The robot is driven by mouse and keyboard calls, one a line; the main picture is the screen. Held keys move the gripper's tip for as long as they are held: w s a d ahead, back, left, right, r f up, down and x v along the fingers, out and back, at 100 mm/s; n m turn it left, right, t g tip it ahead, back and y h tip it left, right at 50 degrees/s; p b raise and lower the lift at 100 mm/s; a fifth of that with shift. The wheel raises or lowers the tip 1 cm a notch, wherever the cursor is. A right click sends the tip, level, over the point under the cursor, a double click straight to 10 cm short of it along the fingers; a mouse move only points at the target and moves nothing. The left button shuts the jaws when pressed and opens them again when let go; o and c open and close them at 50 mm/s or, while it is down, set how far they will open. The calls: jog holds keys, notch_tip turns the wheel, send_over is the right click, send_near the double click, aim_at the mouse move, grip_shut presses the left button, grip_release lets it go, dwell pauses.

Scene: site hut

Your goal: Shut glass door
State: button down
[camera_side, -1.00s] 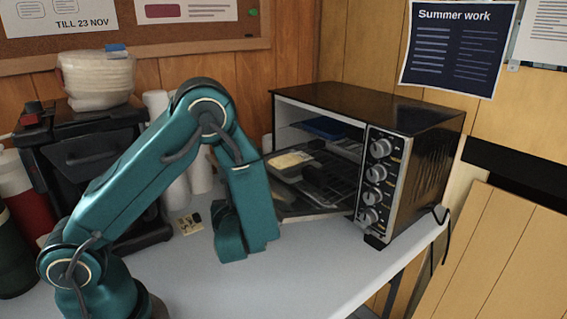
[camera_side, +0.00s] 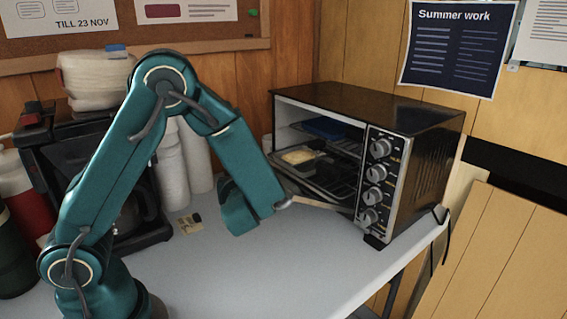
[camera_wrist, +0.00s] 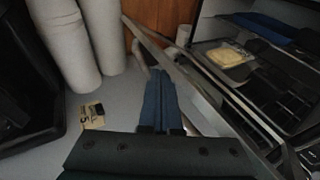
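The toaster oven (camera_side: 415,180) stands at the right of the table, its front open. Its glass door stands partly open; in the side view its frame edge (camera_side: 322,204) shows low in front of the opening, and its exact angle is hard to tell. In the wrist view the door frame (camera_wrist: 200,88) runs diagonally down to the right. My gripper (camera_side: 272,205) is at the outer side of the door, by its free edge. In the wrist view the fingers (camera_wrist: 160,88) are together with nothing visible between them, close beside the door's handle. Whether they touch it is unclear.
Inside the oven are a yellowish block (camera_side: 297,157) on a dark tray and a blue item (camera_side: 325,128). White rolls (camera_side: 195,155) and a coffee machine (camera_side: 85,160) stand left. A small card (camera_side: 189,223) lies on the table. The front tabletop is clear.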

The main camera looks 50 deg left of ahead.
jog(key=shift+w+r, duration=0.55)
jog(key=shift+r, duration=0.3)
jog(key=shift+w+r, duration=0.55)
jog(key=shift+r, duration=0.25)
jog(key=shift+w+r, duration=1.45)
jog(key=shift+w, duration=0.05)
jog(key=w+r, duration=0.4)
jog(key=w, duration=0.5)
jog(key=shift+w, duration=0.15)
jog(key=s+r, duration=0.2)
jog(key=s, duration=0.5)
dwell(0.4)
